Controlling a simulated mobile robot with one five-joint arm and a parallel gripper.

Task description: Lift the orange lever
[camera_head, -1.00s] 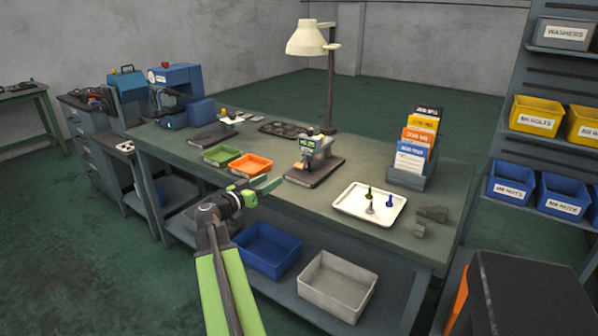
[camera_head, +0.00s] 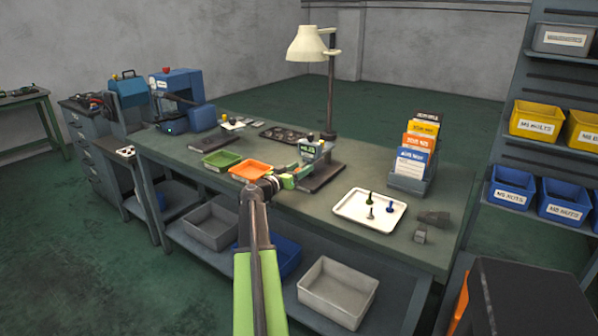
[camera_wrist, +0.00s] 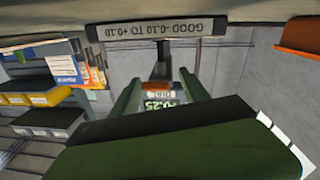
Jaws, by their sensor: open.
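The dial gauge (camera_head: 314,149), with a lit green readout, stands on a dark base (camera_head: 322,176) on the workbench. My gripper (camera_head: 298,176) is right in front of the gauge, at its lower left. In the head view the gripper covers the place where the orange lever showed earlier, so the lever is hidden there. In the wrist view, my open green fingers (camera_wrist: 162,98) stand on either side of the gauge's readout (camera_wrist: 160,106).
A plate with upside-down lettering (camera_wrist: 156,27) spans the top of the wrist view. An orange tray (camera_head: 250,169) and a green tray (camera_head: 222,159) lie left of the gripper. A white tray (camera_head: 350,211) with small pieces lies to the right. A lamp (camera_head: 308,44) stands behind.

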